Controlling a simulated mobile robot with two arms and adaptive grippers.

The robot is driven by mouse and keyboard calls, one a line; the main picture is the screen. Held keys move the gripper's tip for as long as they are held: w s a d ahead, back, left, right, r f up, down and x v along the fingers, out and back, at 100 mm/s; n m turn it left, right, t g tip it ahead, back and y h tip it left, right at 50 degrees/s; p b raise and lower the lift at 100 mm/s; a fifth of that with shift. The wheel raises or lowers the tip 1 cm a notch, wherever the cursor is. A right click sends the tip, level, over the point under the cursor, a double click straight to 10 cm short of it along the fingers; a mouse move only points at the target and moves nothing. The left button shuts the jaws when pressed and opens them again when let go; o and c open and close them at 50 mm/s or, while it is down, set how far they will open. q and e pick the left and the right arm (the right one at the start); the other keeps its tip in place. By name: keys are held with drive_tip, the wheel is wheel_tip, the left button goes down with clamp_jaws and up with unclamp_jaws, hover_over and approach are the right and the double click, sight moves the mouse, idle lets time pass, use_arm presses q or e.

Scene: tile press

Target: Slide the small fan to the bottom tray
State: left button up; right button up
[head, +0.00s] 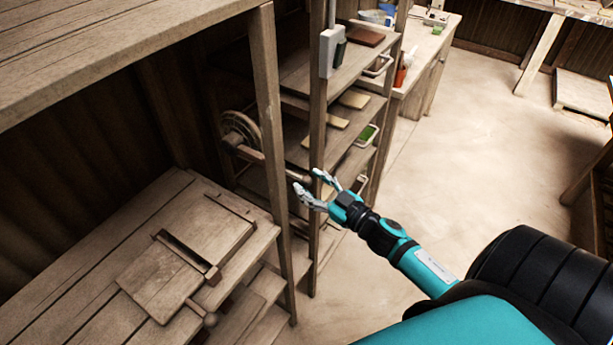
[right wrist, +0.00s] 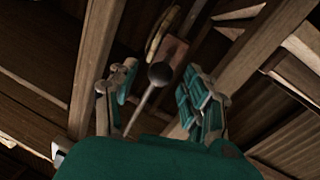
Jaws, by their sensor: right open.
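My right gripper (head: 314,184) is open and empty at the front of the shelf rack, beside a post. In the right wrist view its fingers (right wrist: 158,92) stand apart on either side of a dark round knob (right wrist: 160,73) on a rod; I cannot tell whether they touch it. In the head view the rod (head: 274,166) runs from a round wooden wheel (head: 240,132) toward my right gripper. White-rimmed trays sit on the rack, one with green contents (head: 367,134) and a lower one (head: 359,184) partly hidden by my fingers. I cannot make out a small fan. My left gripper is out of view.
A wooden bench with a framed board (head: 190,250) stands at left, under a high wooden top (head: 120,50). Wooden posts (head: 272,150) stand close to my right gripper. A counter (head: 425,50) is behind. Open floor (head: 490,130) lies to the right.

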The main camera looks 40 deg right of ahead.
drive_tip(key=shift+w+a, duration=0.25)
drive_tip(key=shift+w, duration=0.8)
clamp_jaws()
drive_tip(key=shift+f, duration=0.1)
